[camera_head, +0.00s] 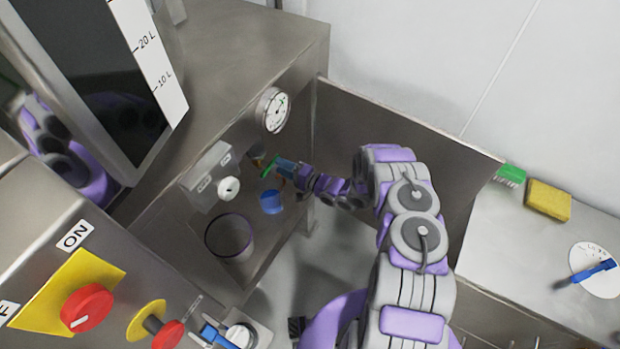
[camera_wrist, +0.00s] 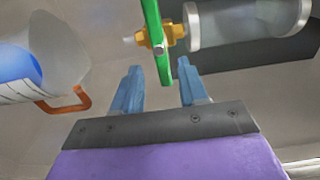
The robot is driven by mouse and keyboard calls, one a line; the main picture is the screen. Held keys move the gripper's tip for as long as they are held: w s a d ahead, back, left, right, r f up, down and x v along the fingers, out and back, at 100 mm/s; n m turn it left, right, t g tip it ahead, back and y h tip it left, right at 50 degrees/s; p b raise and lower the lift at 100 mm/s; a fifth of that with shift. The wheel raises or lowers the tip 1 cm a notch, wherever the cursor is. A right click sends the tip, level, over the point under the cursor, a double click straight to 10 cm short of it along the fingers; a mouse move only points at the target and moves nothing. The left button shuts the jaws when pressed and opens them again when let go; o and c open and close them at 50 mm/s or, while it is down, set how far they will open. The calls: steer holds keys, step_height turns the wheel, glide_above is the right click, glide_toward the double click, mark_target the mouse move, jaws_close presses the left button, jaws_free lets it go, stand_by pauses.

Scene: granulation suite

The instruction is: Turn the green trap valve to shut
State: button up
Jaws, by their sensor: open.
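The green trap valve handle (camera_wrist: 157,40) is a narrow green bar, upright in the wrist view. It is fixed at a brass fitting (camera_wrist: 176,31) beside a clear cylinder (camera_wrist: 250,20). In the head view the green handle (camera_head: 268,166) shows small, just left of my gripper (camera_head: 284,167). In the wrist view my gripper (camera_wrist: 159,70) is open, with one blue finger on each side of the handle's lower end.
A pressure gauge (camera_head: 274,110) is above the valve, and a grey box with a white knob (camera_head: 228,187) is left of it. A blue cup (camera_head: 271,202) and a dark-rimmed vessel (camera_head: 230,237) are below. A red knob (camera_head: 87,307) is at lower left, a yellow sponge (camera_head: 548,200) at right.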

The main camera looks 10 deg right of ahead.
steer(key=p+v, duration=0.1)
steer(key=v, duration=1.2)
steer(key=shift+d, duration=0.25)
steer(key=shift+f, duration=0.1)
